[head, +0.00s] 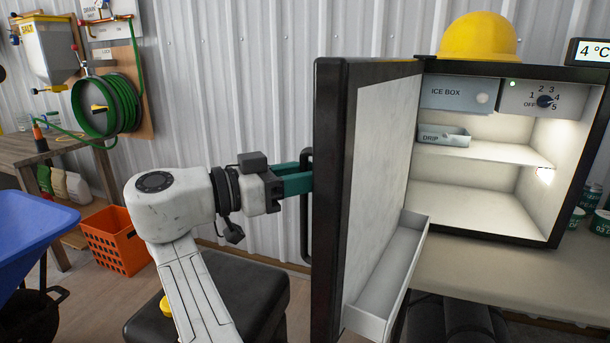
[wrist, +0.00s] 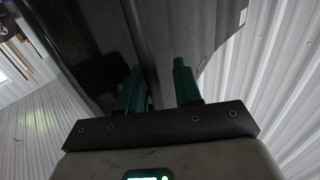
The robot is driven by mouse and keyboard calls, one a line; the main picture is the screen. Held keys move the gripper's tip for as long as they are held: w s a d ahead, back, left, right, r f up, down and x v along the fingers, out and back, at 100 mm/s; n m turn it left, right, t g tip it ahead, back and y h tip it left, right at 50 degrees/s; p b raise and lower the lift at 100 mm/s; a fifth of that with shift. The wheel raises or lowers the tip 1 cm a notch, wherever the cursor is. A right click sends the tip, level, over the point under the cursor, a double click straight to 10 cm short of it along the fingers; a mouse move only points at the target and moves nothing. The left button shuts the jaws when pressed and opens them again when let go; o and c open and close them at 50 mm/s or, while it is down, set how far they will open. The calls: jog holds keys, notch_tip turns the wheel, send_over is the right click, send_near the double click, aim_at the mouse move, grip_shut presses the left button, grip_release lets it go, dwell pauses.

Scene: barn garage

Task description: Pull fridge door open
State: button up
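The small black fridge (head: 480,240) stands on a bench with its lit white inside in full view. Its door (head: 380,170) is swung wide open, its pale inner face and lower shelf turned right. A dark upright handle (head: 306,235) is on the door's outer side, at left. My gripper (head: 300,178) is at the handle's upper part, its green fingers reaching to the door. In the wrist view the two fingers (wrist: 160,85) stand a gap apart against the dark door (wrist: 190,25); whether they clamp the handle is not clear.
A yellow hard hat (head: 478,37) sits on top of the fridge. A black padded stool (head: 215,300) stands below my arm. An orange basket (head: 115,240), a blue tub (head: 30,225) and a wooden bench (head: 20,155) are at left. A corrugated wall is close behind.

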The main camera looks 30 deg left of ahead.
jog(key=v, duration=1)
jog(key=shift+s+a, duration=0.25)
jog(key=shift+s, duration=0.05)
